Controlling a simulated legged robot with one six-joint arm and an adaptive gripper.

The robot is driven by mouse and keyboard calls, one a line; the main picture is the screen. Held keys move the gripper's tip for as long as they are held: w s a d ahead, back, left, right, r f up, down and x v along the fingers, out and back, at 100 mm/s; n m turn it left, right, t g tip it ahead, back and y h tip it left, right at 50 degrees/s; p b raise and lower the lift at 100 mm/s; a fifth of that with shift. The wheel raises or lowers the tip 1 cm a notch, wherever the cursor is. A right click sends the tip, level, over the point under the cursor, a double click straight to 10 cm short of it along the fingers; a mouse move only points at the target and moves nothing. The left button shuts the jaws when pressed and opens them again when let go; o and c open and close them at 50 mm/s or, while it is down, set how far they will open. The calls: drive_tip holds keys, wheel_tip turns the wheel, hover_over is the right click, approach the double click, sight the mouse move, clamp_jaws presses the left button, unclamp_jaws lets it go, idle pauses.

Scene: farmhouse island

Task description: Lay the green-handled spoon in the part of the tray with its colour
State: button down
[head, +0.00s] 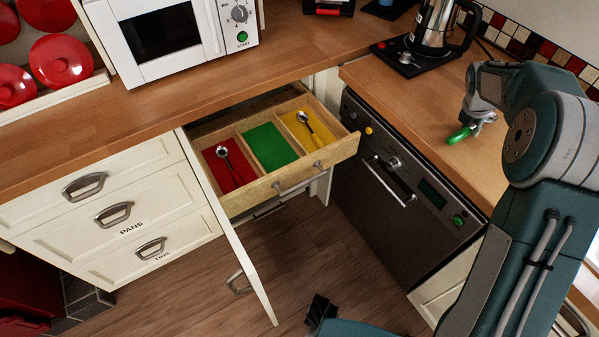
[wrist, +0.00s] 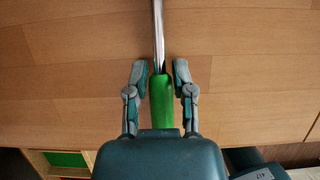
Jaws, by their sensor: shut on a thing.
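The green-handled spoon is in my gripper (head: 474,118), over the right-hand worktop. In the head view its green handle (head: 460,134) shows just below the fingers. In the wrist view my gripper (wrist: 160,68) is shut on the green handle (wrist: 161,102), with a finger on each side and the metal stem pointing up the picture. I cannot tell whether the spoon touches the wood. The tray (head: 237,146) lies in the open drawer, with red, green and yellow parts. The green part (head: 269,147) is in the middle and empty; it also shows in the wrist view (wrist: 65,159).
One spoon (head: 226,160) lies in the red part and another (head: 306,121) in the yellow part. A cabinet door (head: 240,250) stands open left of the drawer. A dishwasher (head: 400,180), a kettle (head: 432,28) and a microwave (head: 180,40) are around it.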

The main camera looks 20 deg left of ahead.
drive_tip(key=shift+r, duration=2.3)
drive_tip(key=shift+s, duration=0.1)
